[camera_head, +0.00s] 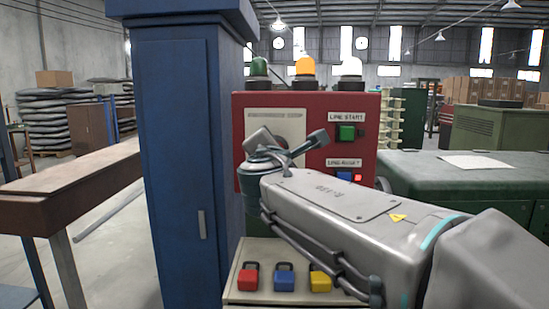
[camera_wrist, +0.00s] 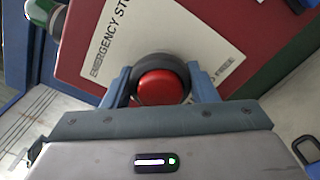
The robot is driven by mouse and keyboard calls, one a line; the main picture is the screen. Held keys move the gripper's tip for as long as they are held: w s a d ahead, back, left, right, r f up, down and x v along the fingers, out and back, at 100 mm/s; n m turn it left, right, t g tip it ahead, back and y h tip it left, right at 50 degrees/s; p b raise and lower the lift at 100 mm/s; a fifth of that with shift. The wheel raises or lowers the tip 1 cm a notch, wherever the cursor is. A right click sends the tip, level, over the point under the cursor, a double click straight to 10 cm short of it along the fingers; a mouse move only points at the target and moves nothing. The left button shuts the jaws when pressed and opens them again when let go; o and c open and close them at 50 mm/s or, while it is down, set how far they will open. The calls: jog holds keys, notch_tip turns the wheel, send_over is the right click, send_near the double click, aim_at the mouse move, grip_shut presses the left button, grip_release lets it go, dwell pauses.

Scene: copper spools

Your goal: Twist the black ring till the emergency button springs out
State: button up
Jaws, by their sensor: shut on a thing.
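The emergency button (camera_wrist: 160,86) is a red dome within a black ring (camera_wrist: 157,61), on a pale plate marked "EMERGENCY STO..." (camera_wrist: 120,35); they show in the wrist view. My gripper (camera_wrist: 160,88) has one finger on each side of the black ring and is shut on it. I cannot tell how far the button stands out.
Red (camera_head: 248,280), blue and yellow padlocks lie below. A blue column (camera_head: 185,150) stands close on the left.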

dwell(0.4)
jog(key=o, duration=1)
jog(key=shift+c, duration=0.2)
